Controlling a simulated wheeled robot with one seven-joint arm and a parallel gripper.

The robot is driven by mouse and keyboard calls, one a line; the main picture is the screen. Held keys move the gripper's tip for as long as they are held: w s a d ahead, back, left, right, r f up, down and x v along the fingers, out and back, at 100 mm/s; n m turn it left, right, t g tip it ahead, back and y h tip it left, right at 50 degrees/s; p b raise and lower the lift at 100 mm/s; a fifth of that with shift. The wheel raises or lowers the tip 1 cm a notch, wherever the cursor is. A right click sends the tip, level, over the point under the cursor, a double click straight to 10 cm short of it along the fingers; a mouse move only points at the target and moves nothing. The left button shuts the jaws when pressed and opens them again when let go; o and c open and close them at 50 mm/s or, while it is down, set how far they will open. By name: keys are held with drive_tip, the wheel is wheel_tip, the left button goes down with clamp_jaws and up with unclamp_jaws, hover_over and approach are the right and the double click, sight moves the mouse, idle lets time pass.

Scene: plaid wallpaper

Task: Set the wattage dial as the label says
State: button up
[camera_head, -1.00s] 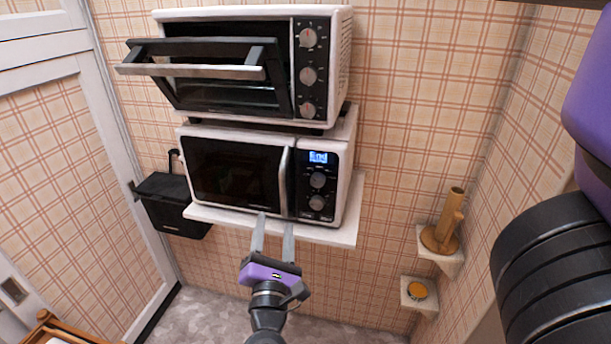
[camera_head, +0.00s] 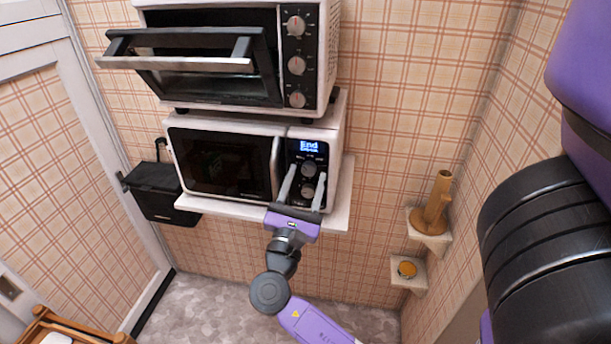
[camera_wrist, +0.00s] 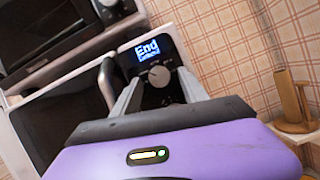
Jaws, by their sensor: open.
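The white microwave (camera_head: 222,120) sits on a wall shelf with its black door shut. Its lit blue display (camera_head: 309,147) reads "End" above a smaller line I cannot read; it also shows in the wrist view (camera_wrist: 146,49). Two grey dials sit below it, an upper one (camera_head: 309,167) and a lower one (camera_head: 308,193). My gripper (camera_head: 306,171) is open and empty in front of the panel, its fingers on either side of the dials in the head view. The wrist view shows one dial (camera_wrist: 158,76) between the fingers. I cannot tell whether they touch it. No wattage label is legible.
A toaster oven (camera_head: 325,50) with its door (camera_head: 180,62) hanging part open stands above the microwave. The microwave handle (camera_head: 275,168) is just left of the panel. A black bin (camera_head: 155,190) hangs left. Small shelves at right hold a wooden holder (camera_head: 436,205) and a round orange-topped item (camera_head: 407,269).

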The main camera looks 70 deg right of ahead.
drive_tip(key=shift+d, duration=0.1)
clamp_jaws()
